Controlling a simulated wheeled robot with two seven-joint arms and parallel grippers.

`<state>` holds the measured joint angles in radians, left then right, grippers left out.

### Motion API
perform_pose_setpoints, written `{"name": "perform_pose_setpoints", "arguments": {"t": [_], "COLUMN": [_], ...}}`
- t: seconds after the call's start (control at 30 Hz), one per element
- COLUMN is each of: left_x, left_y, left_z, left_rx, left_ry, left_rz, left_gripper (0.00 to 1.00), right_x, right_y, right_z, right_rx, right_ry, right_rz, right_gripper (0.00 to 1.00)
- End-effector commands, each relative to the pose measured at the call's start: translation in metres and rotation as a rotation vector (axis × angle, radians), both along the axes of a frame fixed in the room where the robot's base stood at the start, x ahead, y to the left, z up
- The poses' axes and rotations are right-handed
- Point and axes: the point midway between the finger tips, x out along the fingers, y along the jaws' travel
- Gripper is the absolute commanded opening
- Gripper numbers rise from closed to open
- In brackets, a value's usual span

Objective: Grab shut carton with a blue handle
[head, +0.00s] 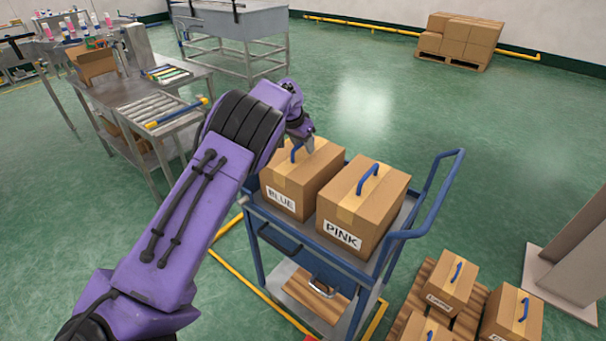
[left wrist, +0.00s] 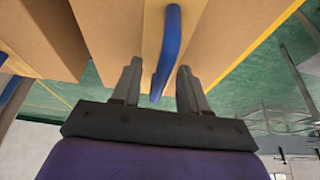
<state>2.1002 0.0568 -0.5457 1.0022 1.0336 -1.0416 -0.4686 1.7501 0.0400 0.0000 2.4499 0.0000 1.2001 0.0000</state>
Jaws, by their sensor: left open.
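A shut carton labelled BLUE (head: 287,190) stands on the left of the blue cart's top shelf, with a blue handle (head: 297,150) on top. A second shut carton labelled PINK (head: 350,212) stands to its right, also with a blue handle (head: 368,178). My left gripper (head: 306,141) is at the handle of the BLUE carton. In the left wrist view, the open fingers (left wrist: 158,88) stand on either side of that handle (left wrist: 168,55), with a gap on each side. My right gripper is not in view.
The blue cart (head: 392,262) has a push bar (head: 440,190) on its right. Several smaller cartons (head: 453,282) with blue handles sit on a pallet at the lower right. A roller conveyor table (head: 160,108) stands at the left. The floor behind the cart is clear.

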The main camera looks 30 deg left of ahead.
Motion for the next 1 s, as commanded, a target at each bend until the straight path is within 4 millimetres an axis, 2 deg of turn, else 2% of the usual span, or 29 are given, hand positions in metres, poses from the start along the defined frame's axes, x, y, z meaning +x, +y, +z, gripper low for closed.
{"name": "perform_pose_setpoints", "arguments": {"t": [0.07,0.1,0.17,0.2,0.23,1.0], "left_x": [0.0,0.0,0.0,0.0,0.0,0.0004], "left_y": [0.0001,0.0,-0.0001,-0.0001,-0.0001,-0.0004], "left_z": [0.0001,0.0001,0.0001,0.0002,0.0002,0.0008], "left_rx": [0.0,0.0,0.0,0.0,0.0,-0.001], "left_ry": [-0.001,-0.001,-0.001,-0.001,-0.001,-0.002], "left_rz": [0.0,0.0,0.0,0.0,0.0,0.0], "left_gripper": [0.43,0.4,0.21,0.08,0.0,0.0], "right_x": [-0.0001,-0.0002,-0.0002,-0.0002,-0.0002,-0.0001], "right_y": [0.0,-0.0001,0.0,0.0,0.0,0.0], "right_z": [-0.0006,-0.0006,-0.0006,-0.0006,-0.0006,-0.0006], "right_rx": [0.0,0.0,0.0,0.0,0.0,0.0], "right_ry": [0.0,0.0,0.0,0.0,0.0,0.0], "right_rz": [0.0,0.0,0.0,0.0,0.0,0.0], "right_gripper": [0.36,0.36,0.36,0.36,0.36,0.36]}}
